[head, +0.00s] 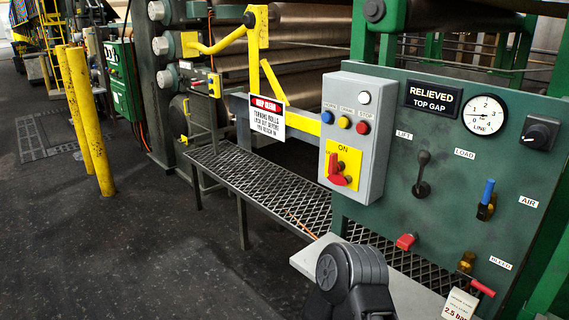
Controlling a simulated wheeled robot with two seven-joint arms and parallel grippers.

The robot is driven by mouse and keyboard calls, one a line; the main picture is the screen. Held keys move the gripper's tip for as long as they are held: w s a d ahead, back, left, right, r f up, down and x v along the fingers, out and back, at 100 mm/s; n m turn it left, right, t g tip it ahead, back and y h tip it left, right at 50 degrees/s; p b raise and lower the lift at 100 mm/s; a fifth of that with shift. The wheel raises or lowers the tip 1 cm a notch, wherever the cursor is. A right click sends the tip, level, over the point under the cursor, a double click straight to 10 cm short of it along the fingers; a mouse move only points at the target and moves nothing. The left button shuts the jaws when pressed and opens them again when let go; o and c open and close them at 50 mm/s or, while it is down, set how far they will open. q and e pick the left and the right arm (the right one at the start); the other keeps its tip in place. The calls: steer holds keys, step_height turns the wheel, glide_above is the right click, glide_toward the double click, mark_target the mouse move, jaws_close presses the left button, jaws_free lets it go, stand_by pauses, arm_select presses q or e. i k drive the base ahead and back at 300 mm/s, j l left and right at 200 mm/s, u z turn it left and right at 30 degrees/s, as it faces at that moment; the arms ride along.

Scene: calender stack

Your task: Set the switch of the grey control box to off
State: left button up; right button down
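The grey control box (357,130) is fixed at the left end of the green panel, facing me. Its red rotary switch (337,172) sits on a yellow plate (350,157) low on the box's front. The plate reads ON above the switch; no other position label is legible. A dark rounded part of my own arm shows at the bottom centre, below and apart from the box. Neither gripper's fingers are in view.
The green panel (440,215) carries a black lever (422,173), a blue-handled valve (487,198), a gauge (485,115) and a knob (541,132). A grey ledge (400,290) juts out below. A mesh walkway (265,190) and yellow posts (85,120) lie left.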

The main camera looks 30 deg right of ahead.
mark_target(335, 177)
steer(key=z, duration=1.7)
steer(key=i+j, duration=0.35)
steer(key=i, duration=0.2)
